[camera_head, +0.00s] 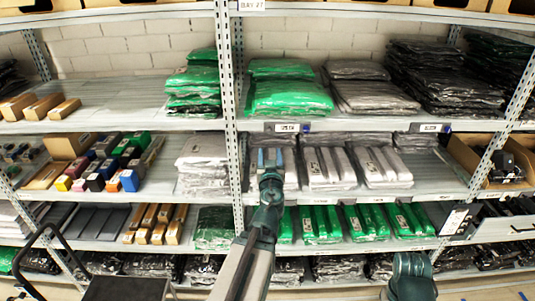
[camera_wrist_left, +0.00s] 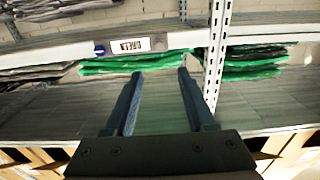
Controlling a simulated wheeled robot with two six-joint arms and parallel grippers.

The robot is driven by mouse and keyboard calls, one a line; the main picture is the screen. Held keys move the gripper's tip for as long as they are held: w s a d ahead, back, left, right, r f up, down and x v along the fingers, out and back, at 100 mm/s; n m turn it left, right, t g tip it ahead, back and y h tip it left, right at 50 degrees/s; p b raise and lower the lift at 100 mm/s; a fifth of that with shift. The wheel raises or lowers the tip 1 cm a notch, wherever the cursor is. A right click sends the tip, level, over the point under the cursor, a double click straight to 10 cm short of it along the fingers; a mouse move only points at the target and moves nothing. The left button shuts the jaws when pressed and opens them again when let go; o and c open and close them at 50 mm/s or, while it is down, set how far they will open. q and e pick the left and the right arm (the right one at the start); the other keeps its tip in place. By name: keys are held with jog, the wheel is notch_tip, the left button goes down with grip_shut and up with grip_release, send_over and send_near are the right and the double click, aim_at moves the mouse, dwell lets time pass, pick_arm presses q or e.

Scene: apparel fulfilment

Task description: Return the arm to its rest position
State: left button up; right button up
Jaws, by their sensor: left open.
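My left gripper (camera_head: 269,153) reaches forward in the head view, in front of the middle shelf beside the white upright post. In the left wrist view its two blue fingers (camera_wrist_left: 160,73) are spread apart with nothing between them. Behind the fingertips there, green bagged packs (camera_wrist_left: 130,64) lie beyond a shelf edge with a label. A teal part of what looks like my right arm (camera_head: 411,275) shows at the bottom right of the head view; its gripper is not seen.
Shelving with a white upright post (camera_head: 229,90) fills the view. Green bags (camera_head: 287,97), dark bags (camera_head: 440,80), grey packs (camera_head: 325,168) and small coloured boxes (camera_head: 110,160) lie on it. A cart with a black handle (camera_head: 40,232) stands at lower left.

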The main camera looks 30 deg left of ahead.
pick_arm(q)
jog(key=shift+w+f, duration=0.1)
jog(key=shift+w, duration=0.05)
dwell(0.3)
jog(key=s+d+f+m+g+h+b, duration=0.15)
jog(key=d+f+g+b, duration=0.3)
jog(key=d+f, duration=0.6)
jog(key=s+d+f+m+g+h+b, duration=0.1)
jog(key=s+d+f+g+h+b, duration=0.15)
jog(key=d+f+g+b, duration=0.75)
jog(key=s+d+f+m+h, duration=0.4)
jog(key=s+d+f+m, duration=0.4)
jog(key=s+d+f, duration=0.6)
jog(key=shift+s+d+f+g+h+p, duration=0.4)
jog(key=shift+d+f, duration=0.2)
jog(key=shift+d, duration=0.5)
